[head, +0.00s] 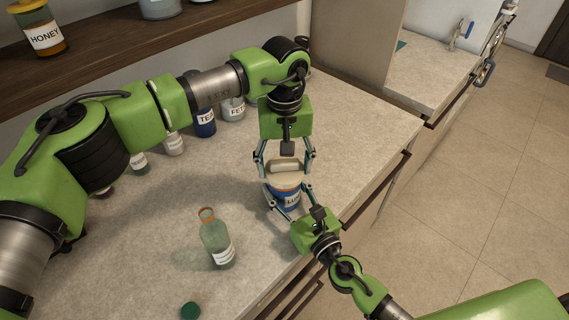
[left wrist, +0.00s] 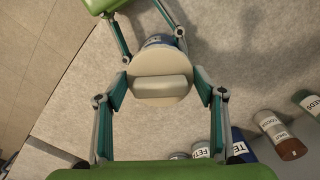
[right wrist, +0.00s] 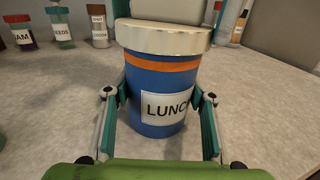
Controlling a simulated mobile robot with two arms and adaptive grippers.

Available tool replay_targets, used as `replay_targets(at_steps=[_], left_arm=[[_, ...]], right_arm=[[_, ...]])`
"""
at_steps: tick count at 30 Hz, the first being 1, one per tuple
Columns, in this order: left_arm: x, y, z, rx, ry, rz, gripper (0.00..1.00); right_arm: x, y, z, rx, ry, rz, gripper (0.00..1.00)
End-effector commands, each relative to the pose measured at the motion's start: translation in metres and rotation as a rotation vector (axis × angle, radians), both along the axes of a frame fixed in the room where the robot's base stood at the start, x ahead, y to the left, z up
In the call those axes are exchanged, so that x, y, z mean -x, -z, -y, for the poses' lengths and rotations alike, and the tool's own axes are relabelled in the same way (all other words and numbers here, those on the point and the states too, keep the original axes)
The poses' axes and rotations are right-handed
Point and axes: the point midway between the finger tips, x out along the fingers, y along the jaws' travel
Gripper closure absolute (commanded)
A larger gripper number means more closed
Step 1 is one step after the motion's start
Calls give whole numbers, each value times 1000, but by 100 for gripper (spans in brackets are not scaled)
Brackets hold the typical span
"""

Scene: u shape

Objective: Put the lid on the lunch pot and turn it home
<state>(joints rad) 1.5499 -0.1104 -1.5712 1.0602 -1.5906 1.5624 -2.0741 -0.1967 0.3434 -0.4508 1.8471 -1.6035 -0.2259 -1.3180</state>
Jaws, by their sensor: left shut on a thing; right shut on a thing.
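The lunch pot (head: 290,199) is a blue cylinder with an orange band and a "LUNCH" label, upright on the counter. It fills the middle of the right wrist view (right wrist: 155,108). My right gripper (head: 287,189) is shut on its sides. The cream round lid (head: 284,178) has a raised bar on top and lies over the pot's mouth, also seen in the left wrist view (left wrist: 147,98). My left gripper (head: 285,169) points down from above and is shut on the lid. I cannot tell whether the lid is turned fully home.
A clear green bottle (head: 217,242) stands to the left on the counter, with a green cap (head: 190,311) nearer the front. Several labelled jars, including TEA (head: 205,122), line the back. The counter's front edge (head: 350,213) is close to the pot.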

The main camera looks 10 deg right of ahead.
Motion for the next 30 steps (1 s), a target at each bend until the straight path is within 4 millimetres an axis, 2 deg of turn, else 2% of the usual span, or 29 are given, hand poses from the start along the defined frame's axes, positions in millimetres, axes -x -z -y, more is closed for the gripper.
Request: replay_targets(at_steps=[17,18,20,23,30], left_arm=[[0,12,0,0,0,-1,52],[0,12,0,0,1,0,52],[0,11,0,0,13,0,52],[0,11,0,0,93,0,52],[0,12,-2,1,521,0,52]], right_arm=[[0,1,0,1,0,-2,88],[0,1,0,1,0,-2,100],[0,1,0,1,0,-2,100],[0,1,0,1,0,-2,100],[0,1,0,1,0,-2,100]])
